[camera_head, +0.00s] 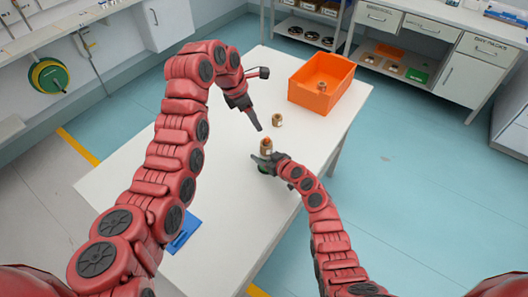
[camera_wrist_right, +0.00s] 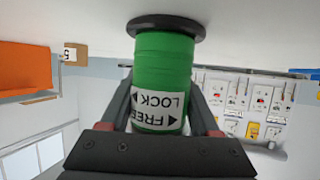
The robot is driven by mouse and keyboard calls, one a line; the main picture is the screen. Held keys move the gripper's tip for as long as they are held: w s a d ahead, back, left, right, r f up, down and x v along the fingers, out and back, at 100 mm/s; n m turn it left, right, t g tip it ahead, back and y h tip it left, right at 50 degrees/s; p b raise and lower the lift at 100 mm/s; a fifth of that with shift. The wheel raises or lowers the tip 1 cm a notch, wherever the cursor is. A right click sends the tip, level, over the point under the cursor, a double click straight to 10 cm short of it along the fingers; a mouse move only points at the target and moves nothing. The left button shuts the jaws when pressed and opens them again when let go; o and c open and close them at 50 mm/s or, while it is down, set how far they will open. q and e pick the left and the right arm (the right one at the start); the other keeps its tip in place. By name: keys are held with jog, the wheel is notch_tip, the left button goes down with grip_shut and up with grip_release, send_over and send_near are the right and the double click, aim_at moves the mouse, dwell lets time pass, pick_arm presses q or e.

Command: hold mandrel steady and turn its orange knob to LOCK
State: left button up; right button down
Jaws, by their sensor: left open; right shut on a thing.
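The mandrel stands on the white table, with a tan upper part and a small orange top (camera_head: 267,142) in the head view. In the right wrist view, which is upside down, its green body (camera_wrist_right: 163,65) has a dark flange and a white label reading FREE and LOCK with arrows. My right gripper (camera_head: 274,162) is shut on the mandrel from the right; it also shows in the right wrist view (camera_wrist_right: 163,118). The label is partly covered by the gripper. My left gripper (camera_head: 256,123) is open and empty, above and slightly left of the orange top, apart from it.
A small tan piece (camera_head: 277,120) stands on the table just behind the mandrel. An orange bin (camera_head: 305,98) with a similar piece inside is at the far right of the table. A blue flat item (camera_head: 184,232) lies near the front. The table's left side is clear.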

pick_arm(q)
jog(key=m+t+h, duration=1)
jog(key=m, duration=2.2)
send_near(267, 140)
jog(key=w+d, duration=0.1)
jog(key=w, duration=0.1)
jog(key=x, duration=1.1)
jog(key=shift+d+f, duration=0.3)
grip_shut()
